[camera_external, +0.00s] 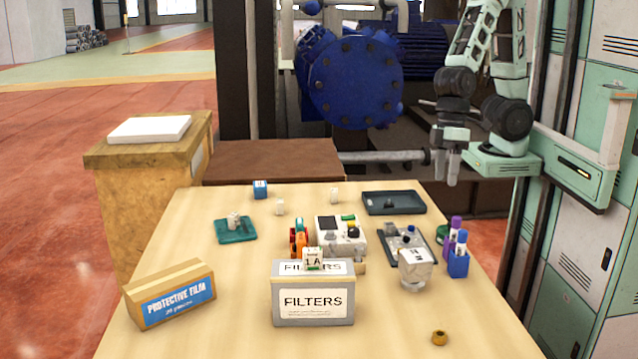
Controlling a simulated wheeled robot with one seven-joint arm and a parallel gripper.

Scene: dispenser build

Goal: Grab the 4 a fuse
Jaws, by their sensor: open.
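A small white block marked "1 A" (313,260) sits on the filters box (313,302) at the front middle. Small white blocks stand toward the back of the table, one left of centre (280,207) and one farther back (335,196). Another white piece (233,219) rests on a teal tray (236,236) at the left. Their markings are too small to read, so I cannot tell which is the 4 A fuse. My gripper (447,168) is open and empty, pointing down near the table's far right corner, apart from all these blocks.
A grey device (341,236) with orange-red parts beside it stands mid-table. The front right is mostly clear.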

